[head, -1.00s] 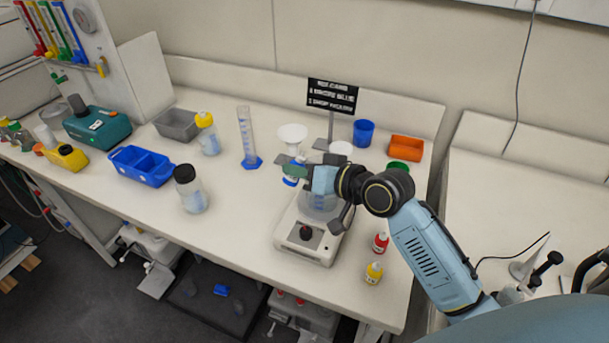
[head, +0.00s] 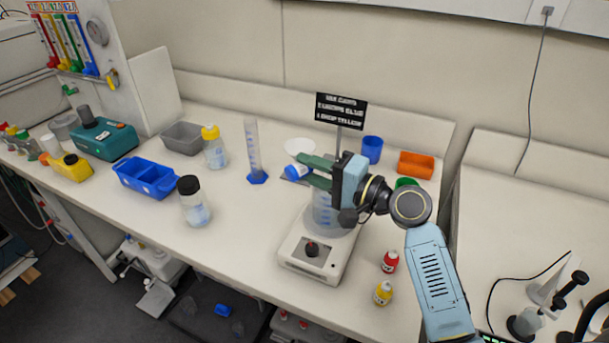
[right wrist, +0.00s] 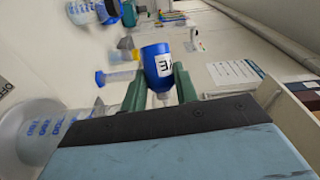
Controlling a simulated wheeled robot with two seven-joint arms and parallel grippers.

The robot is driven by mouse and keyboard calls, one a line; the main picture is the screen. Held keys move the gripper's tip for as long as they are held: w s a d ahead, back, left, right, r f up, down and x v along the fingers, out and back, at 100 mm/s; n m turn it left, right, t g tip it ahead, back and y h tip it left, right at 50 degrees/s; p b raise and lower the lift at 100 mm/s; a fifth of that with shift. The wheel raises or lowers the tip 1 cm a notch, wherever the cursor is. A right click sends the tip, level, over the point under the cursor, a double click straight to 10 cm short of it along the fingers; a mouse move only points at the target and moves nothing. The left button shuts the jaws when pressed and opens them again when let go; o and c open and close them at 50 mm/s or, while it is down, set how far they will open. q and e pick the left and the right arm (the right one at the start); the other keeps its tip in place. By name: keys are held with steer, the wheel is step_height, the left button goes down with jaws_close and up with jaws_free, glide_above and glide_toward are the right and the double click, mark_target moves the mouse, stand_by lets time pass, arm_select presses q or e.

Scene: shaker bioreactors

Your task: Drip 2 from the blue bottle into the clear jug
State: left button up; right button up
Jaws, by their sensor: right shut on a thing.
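My right gripper (head: 306,171) is shut on the small blue bottle (head: 296,171), held between its green fingers. The bottle looks tilted in the head view and is above and slightly left of the jug. In the right wrist view the bottle (right wrist: 157,64) shows a white label with a dark mark, and its pale tip points toward the gripper's palm. The clear jug (head: 324,216) with blue graduations stands on the white stirrer (head: 314,258); my gripper partly hides its top. The jug also shows in the right wrist view (right wrist: 28,125). My left gripper is not in view.
A red bottle (head: 390,262) and a yellow bottle (head: 382,294) stand right of the stirrer. A sign (head: 340,111), a blue cup (head: 372,149) and an orange tray (head: 416,165) are behind. A graduated cylinder (head: 253,152) and a black-capped bottle (head: 194,203) stand left.

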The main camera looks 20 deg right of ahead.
steer(key=shift+w+d+r+m+t, duration=0.15)
steer(key=shift+d+r+m+t, duration=0.1)
steer(key=shift+d+m, duration=0.5)
steer(key=shift+w+d+r+m+t, duration=0.15)
steer(key=shift+d+r+m+t, duration=0.1)
steer(key=shift+d+m, duration=0.45)
steer(key=shift+d+r+m, duration=0.15)
steer(key=shift+m, duration=0.4)
steer(key=m+t, duration=0.1)
steer(key=m, duration=0.1)
steer(key=r+m+t, duration=0.1)
steer(key=shift+d+m+p, duration=0.2)
steer(key=shift+m+p, duration=0.2)
stand_by(1.1)
steer(key=n, duration=0.2)
steer(key=r+n+g, duration=0.1)
steer(key=n, duration=0.1)
steer(key=shift+g, duration=0.3)
